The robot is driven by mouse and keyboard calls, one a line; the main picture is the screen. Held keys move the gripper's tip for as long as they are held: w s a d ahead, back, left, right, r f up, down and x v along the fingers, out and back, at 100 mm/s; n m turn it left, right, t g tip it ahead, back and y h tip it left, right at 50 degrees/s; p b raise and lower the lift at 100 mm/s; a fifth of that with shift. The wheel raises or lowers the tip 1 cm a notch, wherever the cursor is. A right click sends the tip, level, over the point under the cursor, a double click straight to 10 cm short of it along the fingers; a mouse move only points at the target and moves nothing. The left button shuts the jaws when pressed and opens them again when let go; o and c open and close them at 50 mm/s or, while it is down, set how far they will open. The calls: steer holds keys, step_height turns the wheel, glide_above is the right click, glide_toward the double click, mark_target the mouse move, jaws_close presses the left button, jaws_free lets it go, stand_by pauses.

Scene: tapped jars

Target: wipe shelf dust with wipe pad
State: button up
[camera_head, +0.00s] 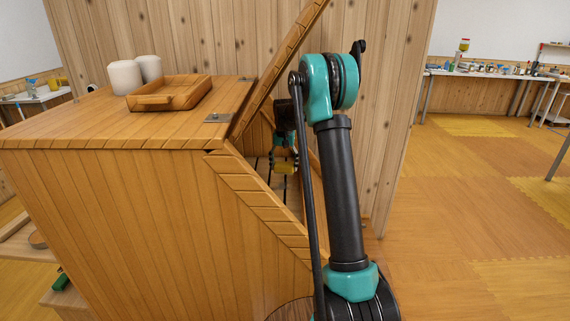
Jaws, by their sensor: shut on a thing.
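My gripper (284,158) is inside the wooden cabinet (210,205), seen through its open slanted front. The cabinet's side wall hides part of the shelf. No dust can be made out at this size.
The cabinet lid (279,68) is raised, close to my arm. On the cabinet top are a wooden tray (168,95) and two white cylinders (125,77). A plank wall (385,110) stands behind. Open floor (480,200) lies to the right, with a cluttered table (495,74) farther back.

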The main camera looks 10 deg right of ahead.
mark_target(281, 190)
steer(key=shift+w+f, duration=0.2)
steer(key=shift+w, duration=0.1)
steer(key=shift+f, duration=2.6)
steer(key=shift+s+a, duration=0.3)
steer(key=shift+s, duration=0.4)
steer(key=shift+s+a, duration=0.3)
steer(key=shift+s, duration=0.35)
steer(key=shift+s+a, duration=0.3)
steer(key=shift+s, duration=0.4)
steer(key=shift+f, duration=0.9)
steer(key=shift+w, duration=0.15)
